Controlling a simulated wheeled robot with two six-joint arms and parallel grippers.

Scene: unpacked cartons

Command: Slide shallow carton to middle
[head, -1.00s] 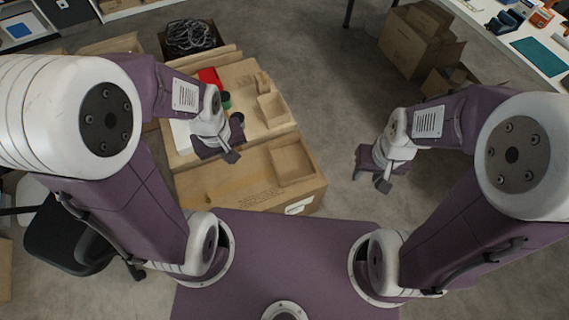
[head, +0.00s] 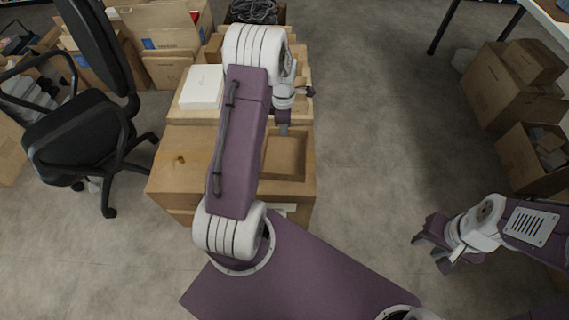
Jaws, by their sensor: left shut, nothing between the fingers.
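A shallow open-topped carton (head: 289,155) sits on the right part of the large closed carton's top (head: 184,165). My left forearm crosses in front of it and hides part of its left side. My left gripper (head: 283,129) points down at the shallow carton's far edge, shut and empty. I cannot tell whether it touches the carton wall. My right gripper (head: 436,250) is open and empty, out over the floor to the right, away from the cartons.
A white box (head: 202,87) lies on the carton behind. A black office chair (head: 85,130) stands at the left. More cartons (head: 515,90) stand at the right under a table. The grey floor between is clear.

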